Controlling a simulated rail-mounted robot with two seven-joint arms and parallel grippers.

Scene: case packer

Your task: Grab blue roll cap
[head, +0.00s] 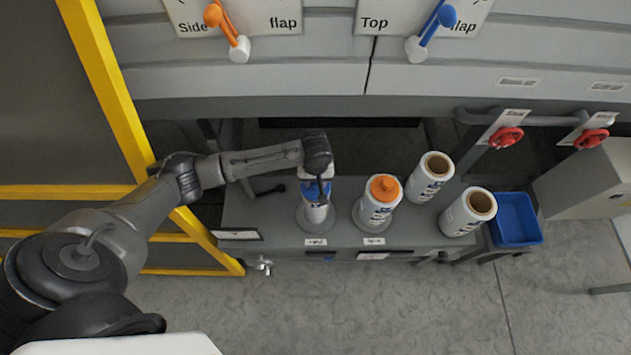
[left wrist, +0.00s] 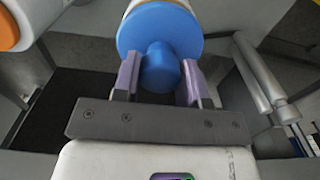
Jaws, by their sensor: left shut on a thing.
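The blue roll cap (left wrist: 160,35) sits on top of a white roll, a wide blue disc with a round knob. In the head view the cap (head: 314,190) shows partly under my left gripper (head: 318,184). The roll (head: 315,213) stands upright on a round base at the left of the grey bench. In the left wrist view, my left gripper (left wrist: 160,82) has its two purple-grey fingers on either side of the cap's knob, shut on it. My right gripper is not in view.
A roll with an orange cap (head: 384,188) stands to the right. Two uncapped white rolls (head: 428,180) (head: 467,213) and a blue bin (head: 515,218) are further right. A yellow frame (head: 110,85) is at left. Orange and blue levers (head: 430,32) are above.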

